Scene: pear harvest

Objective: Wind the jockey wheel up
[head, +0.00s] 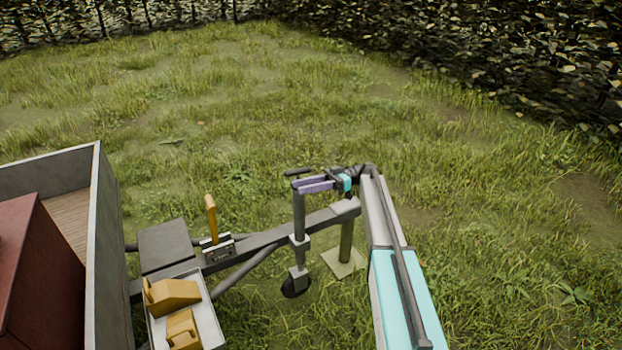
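The jockey wheel stands by the trailer's drawbar (265,236). Its grey upright tube (299,215) passes through a clamp on the bar, and its small dark wheel (296,286) is low in the grass. I cannot tell whether the wheel touches the ground. A dark crank handle (298,172) sits at the top of the tube. My gripper (303,186), with purple fingers, reaches in from the right at the tube's top, just below and beside the handle. The fingers overlap the tube's top in this view, and I cannot tell whether they hold any part of the crank.
The drawbar's front end (345,207) is over a post with a square base plate (344,263). A yellow lever (211,217) stands on the drawbar. Yellow chocks (172,296) lie in a tray beside the trailer (108,220). Open grass lies beyond, up to hedges (500,50).

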